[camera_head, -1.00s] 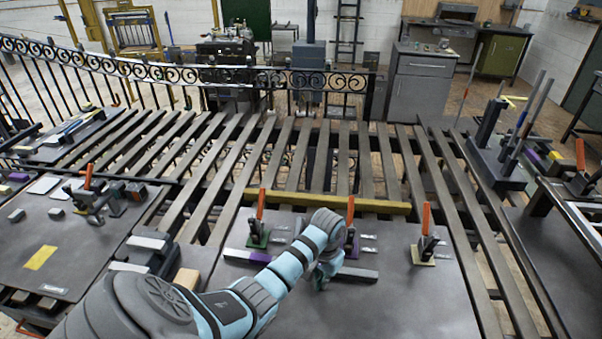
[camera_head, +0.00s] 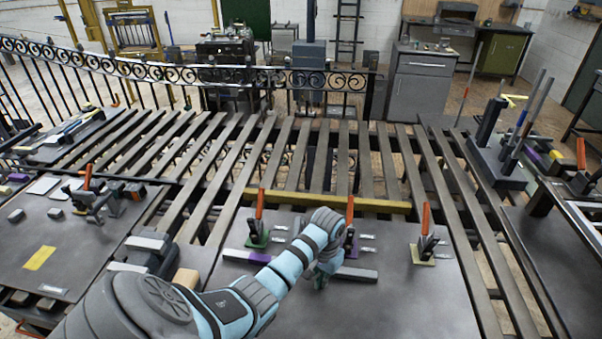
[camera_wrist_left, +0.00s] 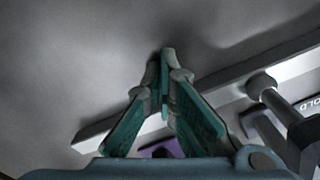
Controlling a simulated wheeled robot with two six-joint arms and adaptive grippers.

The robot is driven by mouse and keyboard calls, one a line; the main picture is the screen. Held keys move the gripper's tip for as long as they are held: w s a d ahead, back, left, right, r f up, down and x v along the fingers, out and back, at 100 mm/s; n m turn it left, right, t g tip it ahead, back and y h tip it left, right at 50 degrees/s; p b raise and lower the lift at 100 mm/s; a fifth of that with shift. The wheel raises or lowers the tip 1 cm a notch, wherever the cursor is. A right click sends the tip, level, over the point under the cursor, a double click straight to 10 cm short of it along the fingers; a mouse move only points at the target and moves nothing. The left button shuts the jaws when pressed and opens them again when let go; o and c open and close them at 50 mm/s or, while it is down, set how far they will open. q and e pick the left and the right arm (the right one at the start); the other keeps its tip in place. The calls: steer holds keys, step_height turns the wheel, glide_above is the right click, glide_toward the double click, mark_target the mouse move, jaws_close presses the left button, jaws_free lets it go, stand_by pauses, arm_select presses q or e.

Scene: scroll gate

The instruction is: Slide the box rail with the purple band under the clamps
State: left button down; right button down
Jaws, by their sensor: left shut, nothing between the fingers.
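The box rail (camera_head: 358,273) lies on the dark plate in front of a row of toggle clamps with orange handles. Its purple band (camera_head: 248,257) is at its left part; my arm hides its middle. The clamps have a green base (camera_head: 257,241), a purple base (camera_head: 351,251) and a yellow-green base (camera_head: 421,259). My left gripper (camera_head: 319,284) points down at the rail's near side. In the left wrist view its fingers (camera_wrist_left: 166,62) are shut and empty, with the grey rail (camera_wrist_left: 235,85) behind them; contact is unclear. My right gripper is not in view.
The plate (camera_head: 400,310) is bare at the front right. A yellow bar (camera_head: 330,201) runs behind the clamps. A wooden block (camera_head: 186,278) and dark blocks stand left of the plate. Another fixture table (camera_head: 90,250) is at the left, and a post stand (camera_head: 497,165) at the right.

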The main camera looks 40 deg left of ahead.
arm_select(q)
steer(key=shift+w+a+b, duration=0.3)
steer(key=shift+w+b, duration=0.1)
steer(key=shift+w, duration=0.05)
steer(key=shift+s+d+r+p, duration=0.1)
steer(key=shift+s+d+p, duration=0.2)
steer(key=shift+p, duration=0.25)
steer(key=shift+s+d+p, duration=0.45)
steer(key=shift+s+p, duration=0.1)
steer(key=shift+s, duration=0.15)
step_height(320, 180, up, 8)
stand_by(0.5)
